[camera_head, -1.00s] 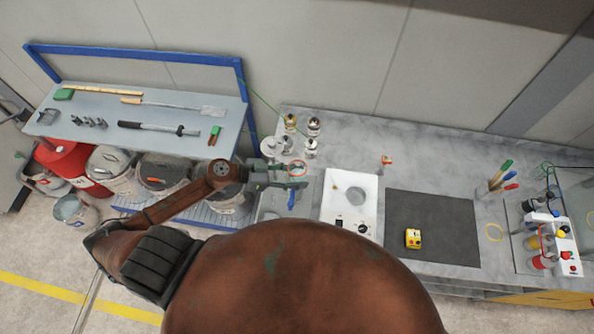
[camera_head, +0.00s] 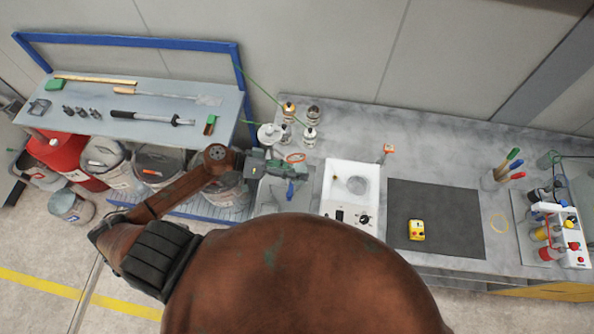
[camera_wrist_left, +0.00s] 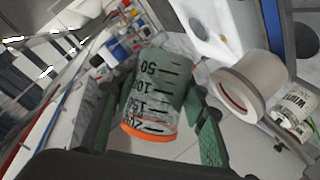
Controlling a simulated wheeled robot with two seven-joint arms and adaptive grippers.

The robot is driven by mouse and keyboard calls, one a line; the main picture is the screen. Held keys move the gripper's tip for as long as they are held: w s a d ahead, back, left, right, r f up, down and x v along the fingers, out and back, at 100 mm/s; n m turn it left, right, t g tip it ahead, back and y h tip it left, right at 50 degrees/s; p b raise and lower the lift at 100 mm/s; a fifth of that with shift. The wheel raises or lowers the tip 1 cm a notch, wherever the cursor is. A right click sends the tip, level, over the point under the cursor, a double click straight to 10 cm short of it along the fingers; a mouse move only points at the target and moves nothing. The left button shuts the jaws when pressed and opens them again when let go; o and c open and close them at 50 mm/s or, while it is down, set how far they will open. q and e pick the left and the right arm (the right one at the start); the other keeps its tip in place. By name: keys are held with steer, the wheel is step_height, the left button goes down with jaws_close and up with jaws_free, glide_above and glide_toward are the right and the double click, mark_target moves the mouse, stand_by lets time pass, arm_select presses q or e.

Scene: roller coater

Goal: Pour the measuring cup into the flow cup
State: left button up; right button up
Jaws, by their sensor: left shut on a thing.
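My left gripper (camera_head: 285,168) is shut on the clear measuring cup (camera_wrist_left: 152,95), which has black graduations and an orange rim. In the left wrist view the cup sits between the green fingers (camera_wrist_left: 160,122), with its rim towards the bottom of the picture. In the head view only its orange rim (camera_head: 295,157) shows clearly, beside the fingers. A pale round piece (camera_head: 268,133), possibly the flow cup, stands just behind the gripper. A pale cylinder with a red ring (camera_wrist_left: 250,82) is right of the cup in the wrist view. My right gripper is not in view.
Several small bottles (camera_head: 310,136) stand close behind the gripper. A white hotplate-like device (camera_head: 340,207) and a dark mat (camera_head: 455,215) lie to the right. A blue-framed shelf (camera_head: 240,75) with tools is left. The back middle of the bench is mostly clear.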

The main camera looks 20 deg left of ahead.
arm_select(q)
steer(key=shift+s+d+f+n+g+h+b, duration=0.15)
steer(key=shift+f+n+g+h+b, duration=0.15)
steer(key=shift+n+h+b, duration=0.55)
steer(key=shift+r+y+b, duration=0.1)
steer(key=shift+y+b, duration=0.15)
steer(key=shift+b, duration=0.05)
steer(key=shift+s+r+n+p, duration=0.15)
steer(key=shift+n+p, duration=0.4)
steer(key=shift+p, duration=0.3)
steer(key=shift+r+n+g+h+p, duration=0.4)
steer(key=shift+r+n+h+p, duration=0.4)
steer(key=shift+p, duration=1.25)
stand_by(1.5)
steer(key=shift+n+p, duration=0.4)
steer(key=shift+p, duration=0.15)
stand_by(0.6)
steer(key=shift+w+r+n, duration=0.2)
steer(key=shift+n, duration=0.2)
stand_by(0.9)
